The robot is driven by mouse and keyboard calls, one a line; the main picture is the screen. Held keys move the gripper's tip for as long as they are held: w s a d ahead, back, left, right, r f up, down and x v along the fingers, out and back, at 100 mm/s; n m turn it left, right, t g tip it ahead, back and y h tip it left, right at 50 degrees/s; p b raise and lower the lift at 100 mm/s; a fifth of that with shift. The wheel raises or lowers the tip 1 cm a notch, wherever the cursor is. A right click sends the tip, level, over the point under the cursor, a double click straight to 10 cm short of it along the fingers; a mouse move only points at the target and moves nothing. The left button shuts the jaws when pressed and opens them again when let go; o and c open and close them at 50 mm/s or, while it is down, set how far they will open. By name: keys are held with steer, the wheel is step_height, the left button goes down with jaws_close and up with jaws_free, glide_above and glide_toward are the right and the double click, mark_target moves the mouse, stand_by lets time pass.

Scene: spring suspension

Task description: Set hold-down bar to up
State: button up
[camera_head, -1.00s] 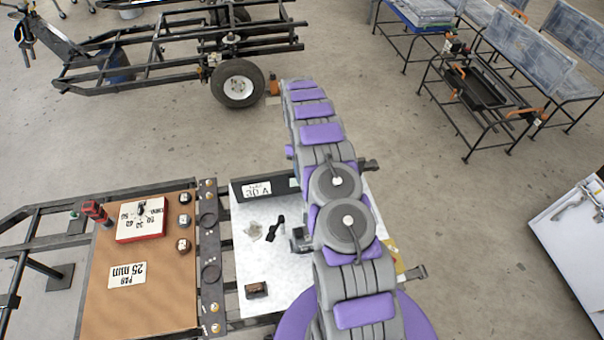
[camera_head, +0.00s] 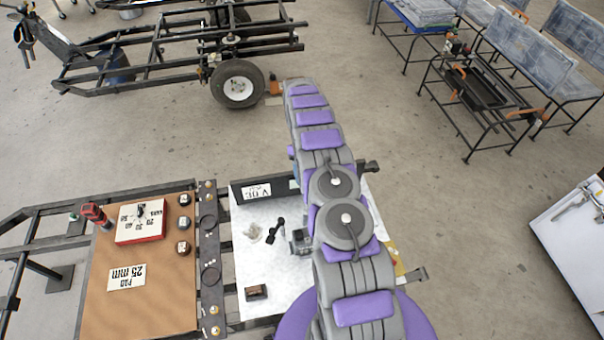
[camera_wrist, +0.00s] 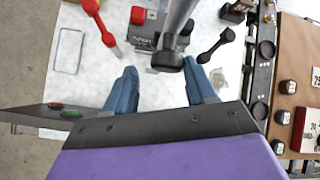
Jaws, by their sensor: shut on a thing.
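In the wrist view a grey metal bar (camera_wrist: 181,18) with a dark rounded end (camera_wrist: 167,61) rises toward the camera; I take it as the hold-down bar. My gripper (camera_wrist: 162,72) has its blue fingers on either side of that end and is shut on it, though the contact is partly hidden. The black lever also shows in the head view (camera_head: 277,231). In the head view my arm hides the bar and my gripper.
The white plate (camera_head: 250,275) carries a small dark block (camera_head: 256,292). A brown board (camera_head: 150,300) with a red-edged box (camera_head: 140,221) lies to the left. A wheeled frame (camera_head: 237,85) and tables stand farther back.

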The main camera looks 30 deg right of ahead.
steer(key=shift+o, duration=1)
steer(key=shift+d, duration=0.3)
